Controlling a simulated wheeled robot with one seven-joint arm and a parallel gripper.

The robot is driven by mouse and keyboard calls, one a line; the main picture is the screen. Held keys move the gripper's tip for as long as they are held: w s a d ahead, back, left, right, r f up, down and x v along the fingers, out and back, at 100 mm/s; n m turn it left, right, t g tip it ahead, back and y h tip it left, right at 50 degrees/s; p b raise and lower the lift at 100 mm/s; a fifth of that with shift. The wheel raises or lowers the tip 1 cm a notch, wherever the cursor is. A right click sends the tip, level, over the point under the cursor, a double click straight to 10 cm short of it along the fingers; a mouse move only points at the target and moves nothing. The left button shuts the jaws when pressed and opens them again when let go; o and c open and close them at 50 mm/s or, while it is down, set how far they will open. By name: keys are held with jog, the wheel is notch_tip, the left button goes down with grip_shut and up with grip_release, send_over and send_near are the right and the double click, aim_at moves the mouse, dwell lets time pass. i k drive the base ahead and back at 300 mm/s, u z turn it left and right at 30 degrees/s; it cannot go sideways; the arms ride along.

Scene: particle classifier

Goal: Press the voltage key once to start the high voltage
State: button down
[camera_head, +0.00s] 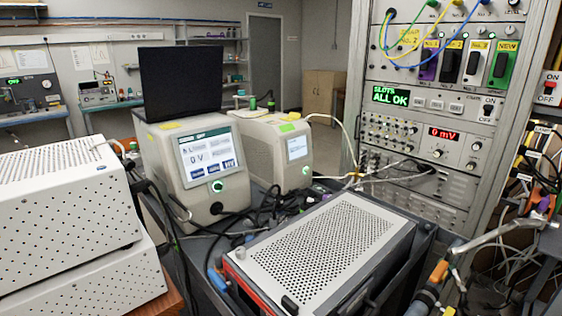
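The beige particle classifier (163,160) stands left of centre, its front turned toward me. Its lit touch screen (208,156) shows a large "0 V" reading. A row of small dark blue keys (213,170) runs along the bottom of the screen. Their labels are too small to read, so I cannot tell which is the voltage key. A round button with a green ring (217,186) sits below the screen. Nothing covers the screen. My gripper is not in view.
A second beige unit (292,150) stands right behind. A perforated grey instrument (320,245) and cables lie in front. White vented boxes (70,200) stand at left. A rack (420,120) showing "ALL OK" and "0 mV" stands at right. A black panel (182,80) rises above the classifier.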

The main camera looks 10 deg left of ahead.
aim_at(230, 163)
jog(key=z, duration=1.5)
jog(key=k, duration=2.05)
jog(key=u, duration=1.4)
jog(key=i, duration=1)
jog(key=z, duration=0.05)
